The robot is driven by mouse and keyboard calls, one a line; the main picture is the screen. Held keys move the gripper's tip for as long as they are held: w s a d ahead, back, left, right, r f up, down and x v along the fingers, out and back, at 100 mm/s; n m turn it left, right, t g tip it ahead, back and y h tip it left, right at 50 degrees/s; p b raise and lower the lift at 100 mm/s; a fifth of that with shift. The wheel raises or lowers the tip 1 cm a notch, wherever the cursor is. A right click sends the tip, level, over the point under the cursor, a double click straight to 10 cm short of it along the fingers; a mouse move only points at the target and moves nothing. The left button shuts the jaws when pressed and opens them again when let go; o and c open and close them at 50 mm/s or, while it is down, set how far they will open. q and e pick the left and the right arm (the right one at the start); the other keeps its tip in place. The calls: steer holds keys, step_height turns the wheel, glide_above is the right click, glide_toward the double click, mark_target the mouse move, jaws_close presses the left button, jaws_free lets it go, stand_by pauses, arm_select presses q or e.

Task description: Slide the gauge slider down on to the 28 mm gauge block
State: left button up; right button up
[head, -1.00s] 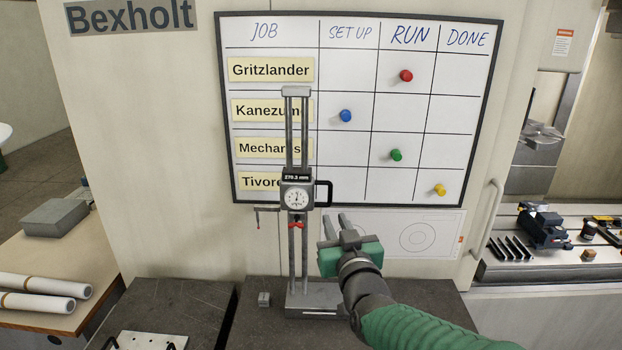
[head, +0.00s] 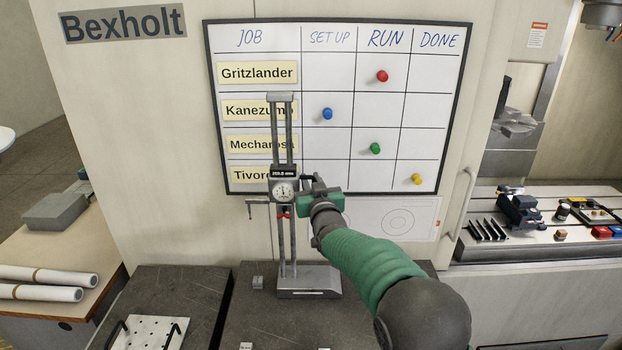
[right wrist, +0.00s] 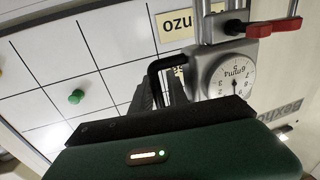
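The gauge slider (head: 284,190) sits partway up the twin columns of a height gauge (head: 309,279). It carries a round dial, a small digital display too blurred to read surely, a red lever and a black handle on its right. In the right wrist view the dial (right wrist: 232,80) and black handle (right wrist: 153,73) show close up. My right gripper (head: 313,184) is at this handle, its fingers close together and apparently shut on it, though the contact is partly hidden. My left gripper is not in view.
A whiteboard (head: 400,110) with coloured magnets hangs behind the gauge. Two more small blocks show at the bottom edge, one of them here (head: 246,346). A white perforated plate (head: 150,333) with black handles lies at the lower left. The dark surface before the gauge is mostly clear.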

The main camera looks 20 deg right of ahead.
steer(key=shift+w+d+f, duration=0.2)
steer(key=shift+w+f, duration=0.15)
steer(key=shift+w, duration=0.05)
jaws_close()
steer(key=shift+r, duration=0.15)
stand_by(0.8)
